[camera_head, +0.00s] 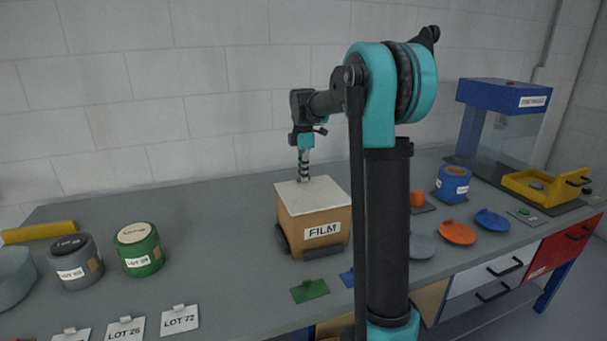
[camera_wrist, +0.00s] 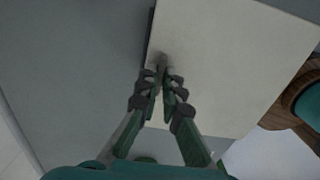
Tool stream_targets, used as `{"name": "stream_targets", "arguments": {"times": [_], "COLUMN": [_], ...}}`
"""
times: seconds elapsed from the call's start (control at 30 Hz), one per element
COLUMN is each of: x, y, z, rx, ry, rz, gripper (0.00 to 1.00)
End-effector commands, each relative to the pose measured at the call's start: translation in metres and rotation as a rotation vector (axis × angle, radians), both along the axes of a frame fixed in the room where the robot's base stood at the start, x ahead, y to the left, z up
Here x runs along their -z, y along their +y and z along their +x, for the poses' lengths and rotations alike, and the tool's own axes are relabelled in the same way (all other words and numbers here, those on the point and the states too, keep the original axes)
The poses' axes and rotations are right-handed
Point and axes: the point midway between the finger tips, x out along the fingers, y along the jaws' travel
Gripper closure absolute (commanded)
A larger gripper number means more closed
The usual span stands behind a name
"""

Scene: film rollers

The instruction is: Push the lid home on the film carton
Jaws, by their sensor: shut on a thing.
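The film carton (camera_head: 318,240) is a brown box with a FILM label, standing on the grey bench between dark holders at its base. Its pale lid (camera_head: 312,196) lies over the top; I cannot tell whether a gap is left under it. The lid fills much of the wrist view (camera_wrist: 225,60). My gripper (camera_head: 304,178) points down at the lid's far edge. In the wrist view its fingers (camera_wrist: 163,76) are close together, shut on a small grey part at the lid's edge. The fingertips partly hide that part.
Left on the bench (camera_head: 215,240) are a green tin (camera_head: 139,252), a grey tin (camera_head: 76,265) and lot cards (camera_head: 180,320). Right are a blue tin (camera_head: 452,186), orange (camera_head: 457,232) and blue discs (camera_head: 492,220), a yellow tray (camera_head: 545,190) and a blue-topped case (camera_head: 505,95).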

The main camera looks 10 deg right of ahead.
Motion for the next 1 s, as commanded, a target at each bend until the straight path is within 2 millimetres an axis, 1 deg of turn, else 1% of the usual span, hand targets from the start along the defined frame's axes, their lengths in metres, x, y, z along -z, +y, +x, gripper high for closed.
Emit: {"name": "stream_targets", "arguments": {"times": [0.43, 0.47, 0.63, 0.87, 1.0], "x": [0.0017, 0.0017, 0.0013, 0.0011, 0.0009], "y": [-0.0002, -0.0002, -0.0001, -0.0002, -0.0001], "z": [-0.0015, -0.0016, -0.0012, -0.0008, -0.0007], "rx": [0.000, 0.000, 0.000, 0.000, 0.000], "ry": [0.004, 0.004, 0.003, 0.002, 0.002], "rz": [-0.001, -0.001, -0.001, 0.000, 0.000], "gripper": [1.00, 0.90, 0.70, 0.69, 0.52]}}
